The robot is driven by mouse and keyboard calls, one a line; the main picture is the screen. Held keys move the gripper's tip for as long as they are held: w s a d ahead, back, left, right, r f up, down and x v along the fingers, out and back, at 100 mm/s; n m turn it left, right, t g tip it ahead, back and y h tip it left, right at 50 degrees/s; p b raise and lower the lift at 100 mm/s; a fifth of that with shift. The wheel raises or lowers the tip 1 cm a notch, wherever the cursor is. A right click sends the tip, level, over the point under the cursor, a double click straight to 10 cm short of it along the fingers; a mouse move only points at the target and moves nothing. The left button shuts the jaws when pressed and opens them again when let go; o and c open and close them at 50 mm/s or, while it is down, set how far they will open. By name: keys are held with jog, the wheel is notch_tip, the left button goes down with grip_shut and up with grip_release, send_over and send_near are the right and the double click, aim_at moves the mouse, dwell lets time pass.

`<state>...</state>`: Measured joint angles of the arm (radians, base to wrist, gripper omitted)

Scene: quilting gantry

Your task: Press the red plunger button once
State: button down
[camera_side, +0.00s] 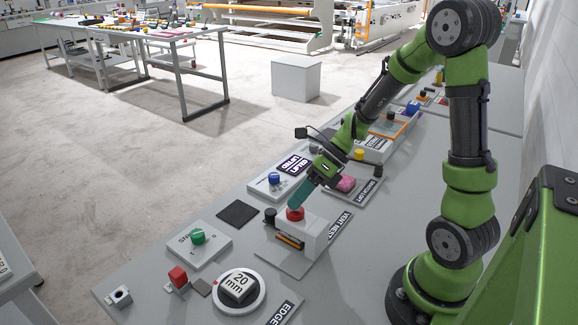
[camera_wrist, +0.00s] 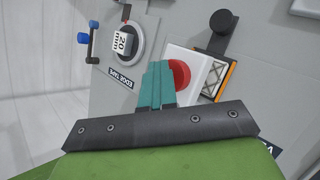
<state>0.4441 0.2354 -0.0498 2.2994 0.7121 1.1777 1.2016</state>
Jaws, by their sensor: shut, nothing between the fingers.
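The red plunger button (camera_side: 295,214) sits on top of a white box (camera_side: 312,232) on the grey bench, with a "VENT NEST" label beside it. My gripper (camera_side: 297,200) has teal fingers that are shut and empty. In the side view the fingertips are right at the button's top; I cannot tell whether they touch it. In the wrist view the red button (camera_wrist: 180,76) shows just right of the gripper fingers (camera_wrist: 160,68), which hide its left part.
A black knob (camera_side: 270,213) stands beside the white box. A green knob (camera_side: 198,236), a red block (camera_side: 178,275), a round "20 mm" dial (camera_side: 240,290) and a blue knob (camera_side: 274,179) are nearby. A dark square pad (camera_side: 237,213) lies flat to the left.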

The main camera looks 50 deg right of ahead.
dwell(0.3)
jog(key=shift+r, duration=1.3)
jog(key=shift+r, duration=2.55)
jog(key=s+a+r+n+t+h, duration=0.1)
jog(key=s+a+r+n+h, duration=0.1)
jog(key=n, duration=1.2)
jog(key=s+a+r+n+t+h, duration=0.2)
jog(key=s+r+n+h, duration=0.2)
jog(key=n, duration=0.9)
jog(key=shift+s+a+r+n, duration=0.15)
jog(key=shift+s+r+n, duration=0.2)
jog(key=shift+s, duration=1)
